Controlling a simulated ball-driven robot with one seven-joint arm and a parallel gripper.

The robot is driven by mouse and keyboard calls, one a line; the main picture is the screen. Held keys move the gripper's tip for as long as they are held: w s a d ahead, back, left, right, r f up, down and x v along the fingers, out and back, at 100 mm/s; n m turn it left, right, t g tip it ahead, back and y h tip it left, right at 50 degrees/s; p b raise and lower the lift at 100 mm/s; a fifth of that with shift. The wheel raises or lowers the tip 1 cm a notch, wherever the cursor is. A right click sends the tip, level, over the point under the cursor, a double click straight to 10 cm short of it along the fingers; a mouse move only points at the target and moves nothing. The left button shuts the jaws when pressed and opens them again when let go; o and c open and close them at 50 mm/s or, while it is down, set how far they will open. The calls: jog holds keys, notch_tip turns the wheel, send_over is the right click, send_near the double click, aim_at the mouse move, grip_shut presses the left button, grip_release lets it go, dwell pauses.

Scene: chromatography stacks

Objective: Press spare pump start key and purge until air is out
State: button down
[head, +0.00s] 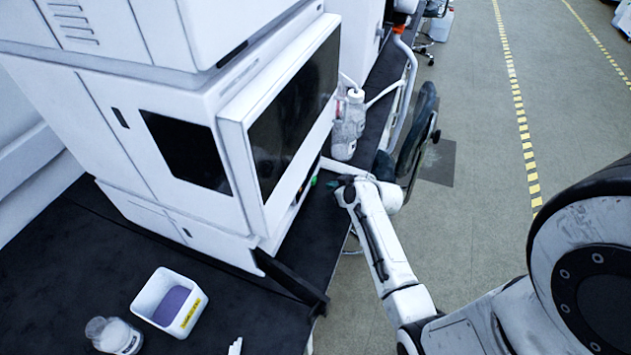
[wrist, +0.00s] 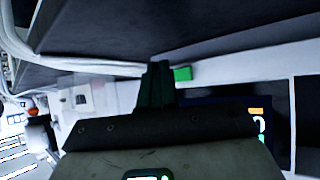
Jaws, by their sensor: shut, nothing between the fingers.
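A white chromatography stack (head: 205,110) stands on the dark bench, with a dark screen on its front. A small green key (head: 313,180) shows low on its front. In the wrist view the green key (wrist: 183,74) sticks out just right of my fingertips. My gripper (head: 333,183) is at the stack's lower front, beside the key. In the wrist view my gripper (wrist: 158,72) is shut and empty. I cannot tell whether the fingers touch the key. A dark display (wrist: 257,125) with orange and green marks is partly hidden behind my gripper.
A clear bottle (head: 348,125) with tubing stands just beyond my gripper. A white tub (head: 169,302) with purple contents and a jar (head: 114,335) stand at the near left. A black office chair (head: 418,135) is close behind my forearm. The floor (head: 470,240) to the right is open.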

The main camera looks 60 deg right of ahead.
jog(key=shift+w+a, duration=0.1)
jog(key=shift+w, duration=0.75)
dwell(1.5)
jog(key=shift+w, duration=0.4)
jog(key=shift+w+a, duration=0.1)
jog(key=shift+w, duration=0.45)
dwell(0.6)
jog(key=shift+s, duration=1)
jog(key=shift+s+d, duration=0.15)
jog(key=shift+s, duration=1.1)
jog(key=shift+s+d, duration=0.15)
jog(key=shift+s, duration=1.1)
